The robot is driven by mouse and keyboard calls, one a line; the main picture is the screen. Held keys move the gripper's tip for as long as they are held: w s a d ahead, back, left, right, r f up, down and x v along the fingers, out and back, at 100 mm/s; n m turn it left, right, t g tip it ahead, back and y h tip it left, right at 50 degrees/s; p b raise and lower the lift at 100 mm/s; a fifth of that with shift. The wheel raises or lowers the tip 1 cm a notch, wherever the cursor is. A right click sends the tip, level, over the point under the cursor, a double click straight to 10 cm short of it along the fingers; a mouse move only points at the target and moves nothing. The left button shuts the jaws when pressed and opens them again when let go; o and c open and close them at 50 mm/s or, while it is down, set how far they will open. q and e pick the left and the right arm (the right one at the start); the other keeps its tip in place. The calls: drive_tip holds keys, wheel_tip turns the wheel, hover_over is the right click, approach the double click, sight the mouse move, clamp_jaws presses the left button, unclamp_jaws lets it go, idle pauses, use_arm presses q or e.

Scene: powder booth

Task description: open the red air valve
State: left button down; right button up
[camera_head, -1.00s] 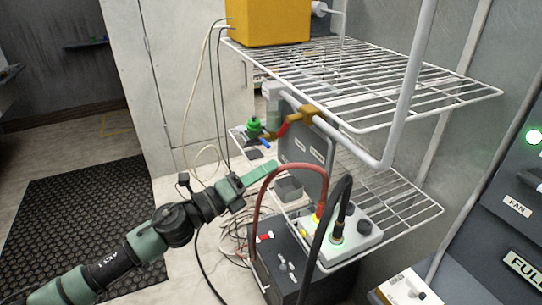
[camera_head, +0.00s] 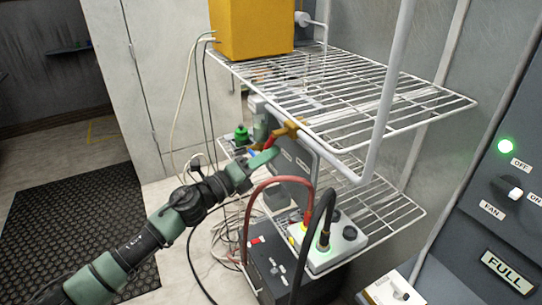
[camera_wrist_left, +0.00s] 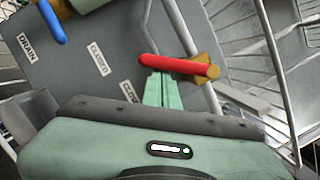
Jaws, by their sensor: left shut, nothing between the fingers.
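The red air valve handle (camera_wrist_left: 178,65) is a rounded lever on a brass valve body (camera_wrist_left: 207,69) in the left wrist view. It lies nearly level there, running left from the brass. In the head view the brass fitting (camera_head: 287,129) sits at the shelf's near edge, with the red handle (camera_head: 268,143) partly showing below it. My left gripper (camera_wrist_left: 163,78) is shut and empty. Its green fingertips are right at the handle's underside in the wrist view; I cannot tell if they touch. It also shows in the head view (camera_head: 264,158). My right gripper is not in view.
A blue lever (camera_wrist_left: 52,20) by a DRAIN label is left of the red one. The wire shelf (camera_head: 420,98) overhangs on the right, with a yellow box (camera_head: 250,30) on it. A socket box (camera_head: 340,250) with red and black cables stands below.

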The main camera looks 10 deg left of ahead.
use_arm(q)
drive_tip(key=w+a+r+m+g+h+b, duration=0.1)
drive_tip(key=w+a+r+m+h+b, duration=0.1)
drive_tip(key=m+b, duration=0.8)
drive_tip(key=shift+w+a+r+g+h+b, duration=0.4)
drive_tip(key=shift+w+r+b, duration=0.5)
drive_tip(key=shift+b, duration=2.05)
drive_tip(key=shift+r, duration=0.15)
